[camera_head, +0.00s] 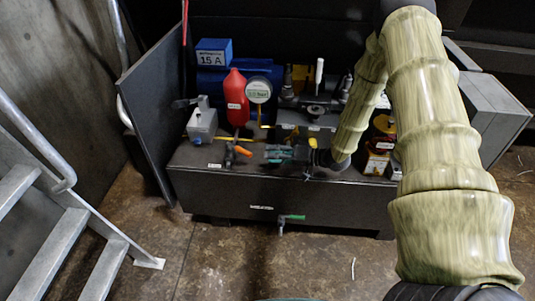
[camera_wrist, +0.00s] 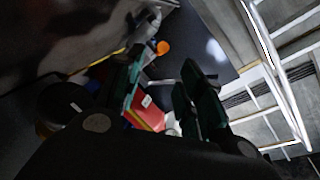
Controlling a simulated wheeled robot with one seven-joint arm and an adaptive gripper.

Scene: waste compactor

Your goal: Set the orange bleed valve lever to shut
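The orange bleed valve lever (camera_head: 243,150) sits on a small valve at the front of the dark unit's top, left of my gripper. Its orange end (camera_wrist: 163,47) shows in the wrist view, beyond and between the fingertip directions. The lever lies roughly level, angled slightly down to the right in the head view. My gripper (camera_head: 268,154) points left, with its teal fingertips a short gap to the right of the lever. In the wrist view my gripper (camera_wrist: 160,82) has its two dark green fingers apart with nothing held between them.
A red bottle (camera_head: 236,97), a round gauge (camera_head: 258,91) and a grey box (camera_head: 202,123) stand behind the lever. A blue block (camera_head: 213,52) is further back. A green-handled tap (camera_head: 291,217) is on the front of the dark unit (camera_head: 210,182). Metal stairs (camera_head: 65,245) stand at left.

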